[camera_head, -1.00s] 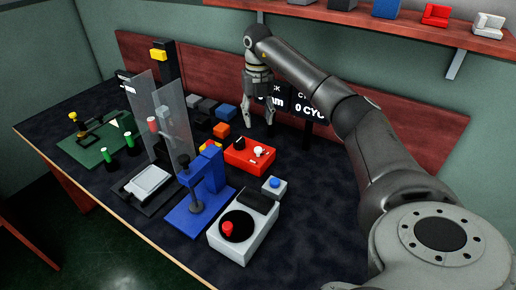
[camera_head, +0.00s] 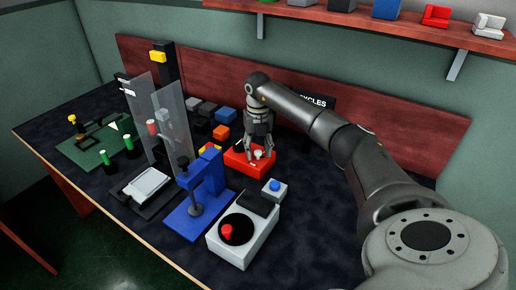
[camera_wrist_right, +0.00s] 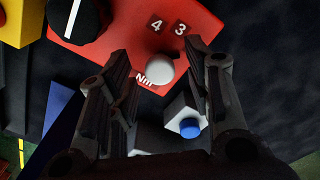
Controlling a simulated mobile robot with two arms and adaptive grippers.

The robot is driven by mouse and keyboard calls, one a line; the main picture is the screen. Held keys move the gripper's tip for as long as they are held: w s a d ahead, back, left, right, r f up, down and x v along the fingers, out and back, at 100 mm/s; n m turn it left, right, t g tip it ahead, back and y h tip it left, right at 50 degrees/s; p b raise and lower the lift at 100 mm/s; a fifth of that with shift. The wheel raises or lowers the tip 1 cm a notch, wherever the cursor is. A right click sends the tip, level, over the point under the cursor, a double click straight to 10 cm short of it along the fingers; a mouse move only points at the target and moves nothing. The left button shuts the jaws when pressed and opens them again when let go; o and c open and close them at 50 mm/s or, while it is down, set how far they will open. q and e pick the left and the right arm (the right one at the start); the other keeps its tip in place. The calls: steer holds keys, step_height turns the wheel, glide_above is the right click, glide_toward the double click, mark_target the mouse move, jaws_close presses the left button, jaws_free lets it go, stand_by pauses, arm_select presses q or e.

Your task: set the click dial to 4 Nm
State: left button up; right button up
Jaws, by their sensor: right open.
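The red box (camera_head: 236,162) stands on the dark table and carries a black dial with a white line and a white round knob (camera_head: 258,155). In the right wrist view the black dial (camera_wrist_right: 80,14) is at the top left, and the white knob (camera_wrist_right: 159,70) is in the middle with "4", "3" and "Nm" printed around it. My right gripper (camera_head: 260,156) is open above the red box, pointing down. Its fingers appear on either side of the white knob; I cannot tell whether they touch it. My left gripper is not in view.
A white box with a blue button (camera_head: 275,187) stands just in front of the red box. A blue press (camera_head: 207,180) and clear panels (camera_head: 172,120) stand to the left. A grey box with a red-knobbed black disc (camera_head: 240,237) is nearer. The table's right side is clear.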

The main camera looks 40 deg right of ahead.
jaws_close()
stand_by(0.4)
steer(key=shift+n, duration=0.4)
steer(key=n, duration=0.2)
steer(key=shift+n+p, duration=0.4)
steer(key=n, duration=1)
steer(key=shift+n, duration=2.2)
